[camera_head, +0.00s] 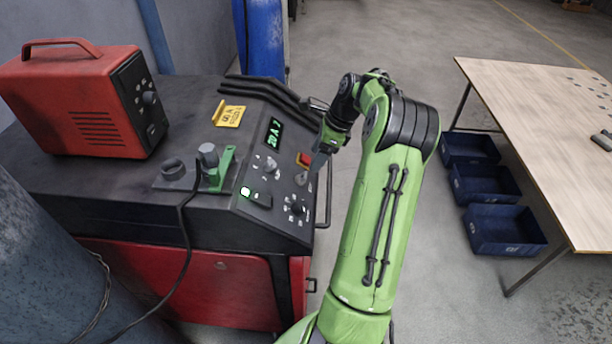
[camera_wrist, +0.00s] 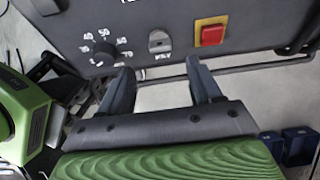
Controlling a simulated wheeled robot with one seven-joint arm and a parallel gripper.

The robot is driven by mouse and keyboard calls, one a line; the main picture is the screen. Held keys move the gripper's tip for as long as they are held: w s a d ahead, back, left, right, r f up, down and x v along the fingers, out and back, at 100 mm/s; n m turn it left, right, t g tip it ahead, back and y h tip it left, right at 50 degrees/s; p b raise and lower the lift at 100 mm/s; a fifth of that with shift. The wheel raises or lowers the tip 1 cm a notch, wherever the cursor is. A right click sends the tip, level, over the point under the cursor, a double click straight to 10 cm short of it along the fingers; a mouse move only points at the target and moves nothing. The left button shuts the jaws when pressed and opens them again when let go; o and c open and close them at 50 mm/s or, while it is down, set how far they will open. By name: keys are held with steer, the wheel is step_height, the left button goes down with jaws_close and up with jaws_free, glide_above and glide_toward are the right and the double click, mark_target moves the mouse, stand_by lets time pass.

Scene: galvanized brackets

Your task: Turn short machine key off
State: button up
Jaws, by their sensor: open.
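The short machine key (camera_wrist: 160,42) is a small grey round piece on the dark panel, between a numbered dial and a red button. In the head view it is the small grey piece (camera_head: 301,179) on the panel's right side. My gripper (camera_wrist: 161,80) is open and empty. Its two dark fingers point toward the panel, one to each side of the key in the wrist view, with the tips lower than the key and apart from it. In the head view the gripper (camera_head: 318,162) is just right of the panel. The key's exact angle is hard to tell.
Near the key are a red button on a yellow plate (camera_wrist: 211,34) and a numbered dial (camera_wrist: 103,52). A rail runs along the panel's edge. A table (camera_head: 540,120) and blue bins (camera_head: 503,230) stand right.

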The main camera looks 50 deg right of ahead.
mark_target(305, 175)
steer(key=b+x, duration=0.1)
steer(key=x, duration=0.6)
steer(key=shift+w+f, duration=0.15)
steer(key=shift+f, duration=0.2)
steer(key=c, duration=1)
steer(key=shift+c, duration=0.2)
